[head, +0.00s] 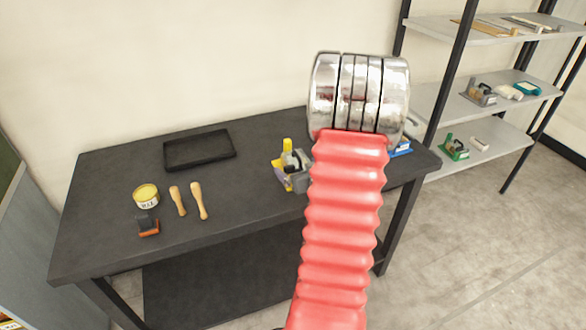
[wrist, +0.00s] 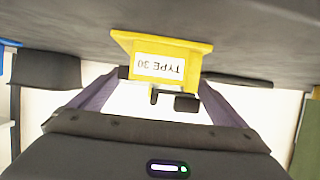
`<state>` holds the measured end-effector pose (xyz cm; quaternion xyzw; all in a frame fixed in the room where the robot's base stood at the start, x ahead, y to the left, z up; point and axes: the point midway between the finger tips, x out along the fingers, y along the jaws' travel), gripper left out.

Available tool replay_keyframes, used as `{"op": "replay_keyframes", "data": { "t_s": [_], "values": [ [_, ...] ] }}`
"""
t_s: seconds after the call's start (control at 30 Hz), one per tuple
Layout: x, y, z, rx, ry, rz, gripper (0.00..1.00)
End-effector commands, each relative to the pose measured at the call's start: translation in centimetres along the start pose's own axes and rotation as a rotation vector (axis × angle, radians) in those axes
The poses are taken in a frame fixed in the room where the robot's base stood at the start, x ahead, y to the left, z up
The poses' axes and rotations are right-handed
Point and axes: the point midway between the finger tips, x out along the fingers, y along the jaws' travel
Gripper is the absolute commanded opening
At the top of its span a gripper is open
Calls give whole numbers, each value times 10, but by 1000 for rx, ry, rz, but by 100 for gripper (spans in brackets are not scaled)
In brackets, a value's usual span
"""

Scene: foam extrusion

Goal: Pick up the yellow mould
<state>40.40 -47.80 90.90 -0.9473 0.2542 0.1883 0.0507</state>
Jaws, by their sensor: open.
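The yellow mould (head: 287,146) stands on the black table beside my red arm in the head view, with grey parts next to it. In the wrist view the yellow mould (wrist: 205,48) appears upside down, with a white "TYPE 30" label and dark fittings. My gripper (wrist: 161,80) is open in the wrist view, its two purple-grey fingers spread on either side of the mould's narrower part. I cannot tell whether they touch it. In the head view my arm hides most of the gripper area.
The black table (head: 240,215) also holds a black tray (head: 199,150), a yellow tin (head: 146,195), two wooden tools (head: 198,201) and an orange-and-dark block (head: 148,227). A blue item (head: 402,149) shows right of my arm. A shelf rack (head: 480,145) stands at right.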

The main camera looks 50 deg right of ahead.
Motion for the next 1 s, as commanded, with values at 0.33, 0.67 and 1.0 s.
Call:
{"op": "replay_keyframes", "data": {
  "t_s": [0.33,0.67,1.0],
  "values": [
    [2,0,0,0,0,0,96],
    [38,1,-1,-1,-1,-1,96],
    [52,1,-2,0,0,1,96]
  ]
}}
